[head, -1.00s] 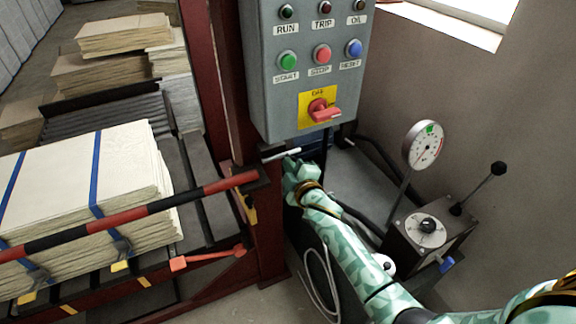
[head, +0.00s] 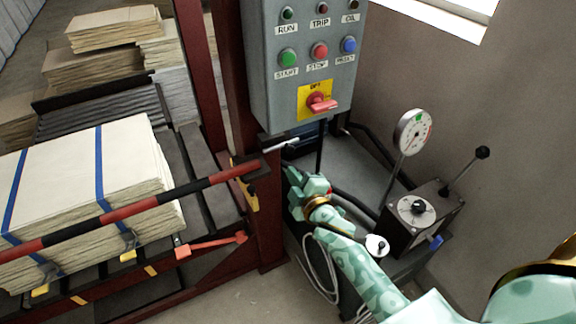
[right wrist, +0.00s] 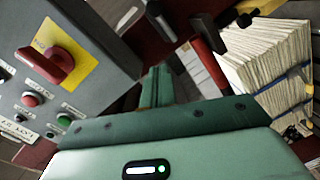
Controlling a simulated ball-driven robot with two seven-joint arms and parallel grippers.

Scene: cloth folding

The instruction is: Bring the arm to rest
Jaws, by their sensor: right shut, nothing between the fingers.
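My right arm, pale green with darker patches, comes in from the lower right in the head view. Its gripper (head: 293,174) is below the grey control box (head: 262,95), beside the red post, apart from the box and holding nothing. In the right wrist view the gripper's fingers (right wrist: 157,84) are together with nothing between them. My left gripper is not in view.
The box carries a red rotary switch (head: 317,104) and several buttons. A pale lever (head: 281,144) is just above the gripper. A dial gauge (head: 412,132) and a black valve block (head: 415,215) stand to the right. A strapped sheet stack (head: 75,185) lies behind a striped bar at left.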

